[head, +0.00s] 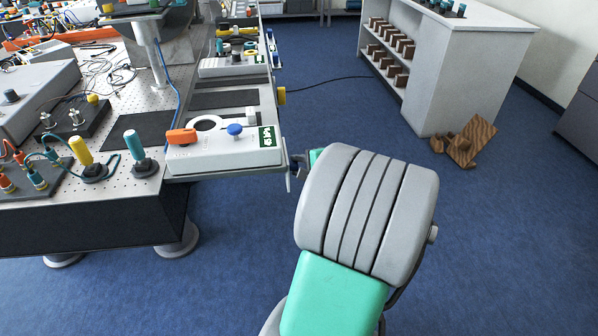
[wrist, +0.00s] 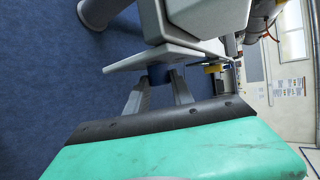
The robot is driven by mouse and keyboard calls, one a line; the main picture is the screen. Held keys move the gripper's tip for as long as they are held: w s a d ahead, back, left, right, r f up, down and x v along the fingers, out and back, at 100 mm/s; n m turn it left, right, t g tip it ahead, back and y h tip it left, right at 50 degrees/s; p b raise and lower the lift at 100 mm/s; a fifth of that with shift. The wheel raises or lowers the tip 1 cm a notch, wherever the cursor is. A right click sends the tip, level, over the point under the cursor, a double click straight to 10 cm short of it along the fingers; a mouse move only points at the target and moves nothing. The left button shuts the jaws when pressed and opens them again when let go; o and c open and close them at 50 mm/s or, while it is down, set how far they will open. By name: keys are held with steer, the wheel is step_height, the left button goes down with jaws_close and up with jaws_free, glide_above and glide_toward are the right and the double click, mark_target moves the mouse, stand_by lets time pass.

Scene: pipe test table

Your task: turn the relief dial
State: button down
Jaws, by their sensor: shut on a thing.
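In the wrist view, a small dark blue knob (wrist: 160,74), which looks like the relief dial, sits at the edge of the pale panel. My gripper (wrist: 163,80) has one finger on each side of it and is shut on it. In the head view, my gripper (head: 297,166) is at the right end of the white panel unit (head: 215,155), mostly hidden behind my grey and green arm. The dial cannot be made out clearly there.
The white unit carries an orange handle (head: 181,136), a blue knob (head: 235,129) and a green label. A yellow knob (head: 281,95) sticks out beyond it. A perforated table (head: 110,205) stands left, a white shelf (head: 460,70) at back right.

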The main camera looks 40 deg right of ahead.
steer(key=shift+t, duration=0.3)
steer(key=c, duration=1.1)
jaws_free()
steer(key=v, duration=0.7)
steer(key=shift+s+r, duration=0.15)
steer(key=shift+s, duration=0.2)
steer(key=shift+a, duration=0.1)
